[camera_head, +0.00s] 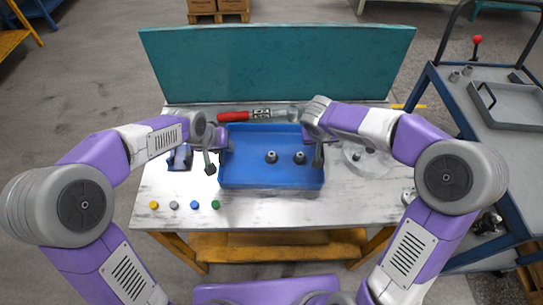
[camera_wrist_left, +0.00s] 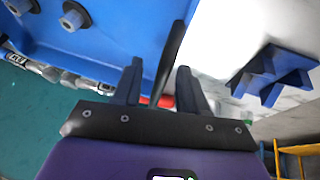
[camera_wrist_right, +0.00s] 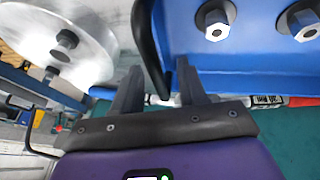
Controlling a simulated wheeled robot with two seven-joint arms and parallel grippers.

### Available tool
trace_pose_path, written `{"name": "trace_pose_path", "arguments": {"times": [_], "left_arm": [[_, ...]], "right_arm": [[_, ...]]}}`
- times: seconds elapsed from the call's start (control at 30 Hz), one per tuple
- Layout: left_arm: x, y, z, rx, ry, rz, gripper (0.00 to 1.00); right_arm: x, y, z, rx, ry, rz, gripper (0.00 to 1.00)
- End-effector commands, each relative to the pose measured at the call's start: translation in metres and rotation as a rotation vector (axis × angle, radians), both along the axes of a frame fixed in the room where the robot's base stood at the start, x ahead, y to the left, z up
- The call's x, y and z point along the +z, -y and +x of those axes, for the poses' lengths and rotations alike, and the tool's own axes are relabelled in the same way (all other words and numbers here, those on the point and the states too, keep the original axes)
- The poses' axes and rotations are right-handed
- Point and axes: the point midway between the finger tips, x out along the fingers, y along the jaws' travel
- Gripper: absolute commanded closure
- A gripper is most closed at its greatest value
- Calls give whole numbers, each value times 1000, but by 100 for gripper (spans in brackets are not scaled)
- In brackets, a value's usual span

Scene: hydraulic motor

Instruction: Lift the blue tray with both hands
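The blue tray (camera_head: 270,178) lies flat on the white worktable, with two grey hex-headed parts (camera_head: 271,157) (camera_head: 300,158) standing in it. My left gripper (camera_head: 211,160) is at the tray's left side; in the left wrist view its fingers (camera_wrist_left: 160,88) stand apart with a black handle bar (camera_wrist_left: 172,55) between them. My right gripper (camera_head: 318,150) is at the tray's right side; in the right wrist view its fingers (camera_wrist_right: 160,88) stand apart with the other black handle (camera_wrist_right: 148,45) between them. I cannot see either finger pair pressing on a handle.
A red-handled tool (camera_head: 240,116) lies behind the tray. Several small coloured pieces (camera_head: 195,204) lie at the front left. A teal panel (camera_head: 280,62) stands behind; a blue cart (camera_head: 500,135) is at right.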

Motion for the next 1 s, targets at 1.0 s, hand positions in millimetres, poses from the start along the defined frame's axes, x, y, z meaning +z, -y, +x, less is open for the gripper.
{"name": "trace_pose_path", "arguments": {"times": [1.0], "left_arm": [[12,0,0,-1,2,-1,100]], "right_arm": [[12,0,0,1,2,1,100]]}}
